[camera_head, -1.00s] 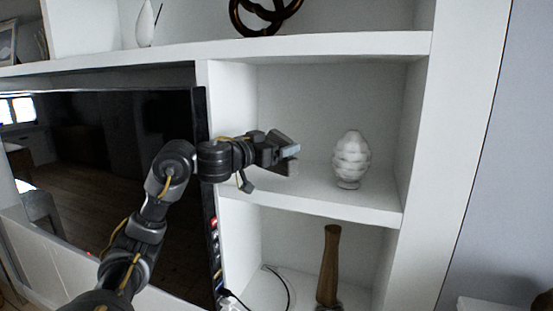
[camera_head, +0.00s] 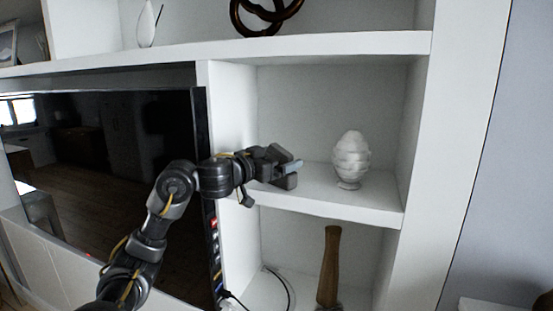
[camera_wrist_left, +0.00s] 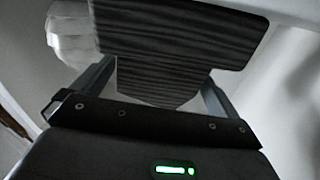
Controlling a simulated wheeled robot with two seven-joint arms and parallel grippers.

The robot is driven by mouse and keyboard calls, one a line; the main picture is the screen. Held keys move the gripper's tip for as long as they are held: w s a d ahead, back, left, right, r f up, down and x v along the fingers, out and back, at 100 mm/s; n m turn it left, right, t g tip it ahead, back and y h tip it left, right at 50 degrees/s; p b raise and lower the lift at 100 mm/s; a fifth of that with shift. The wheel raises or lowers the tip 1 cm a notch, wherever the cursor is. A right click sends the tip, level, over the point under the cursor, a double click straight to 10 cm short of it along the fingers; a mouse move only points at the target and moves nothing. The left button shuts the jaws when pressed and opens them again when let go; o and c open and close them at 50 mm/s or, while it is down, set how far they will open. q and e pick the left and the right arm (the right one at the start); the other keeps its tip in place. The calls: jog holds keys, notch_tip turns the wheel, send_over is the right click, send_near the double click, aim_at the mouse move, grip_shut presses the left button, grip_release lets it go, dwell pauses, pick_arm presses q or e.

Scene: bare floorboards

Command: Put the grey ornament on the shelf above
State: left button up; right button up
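The grey ornament (camera_head: 351,160) is a pale, ribbed, egg-shaped piece on a small foot. It stands upright in the middle compartment, on the middle shelf (camera_head: 318,201). My left gripper (camera_head: 291,172) is inside that compartment, to the left of the ornament and apart from it. Its fingers look spread with nothing between them. In the left wrist view the dark striped finger pads fill the top middle, and the ornament (camera_wrist_left: 69,34) shows at the upper left, partly hidden by them. The shelf above (camera_head: 330,45) runs over this compartment. My right gripper is not in view.
A dark looped sculpture (camera_head: 264,14) and a white vase (camera_head: 146,27) stand on the shelf above; its visible right part is clear. A tall brown vase (camera_head: 329,268) stands below. A black television (camera_head: 100,180) is at the left. White walls bound the compartment.

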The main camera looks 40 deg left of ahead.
pick_arm(q)
jog(key=shift+r, duration=0.2)
jog(key=s+b, duration=0.5)
jog(key=s, duration=0.7)
jog(key=shift+a, duration=0.3)
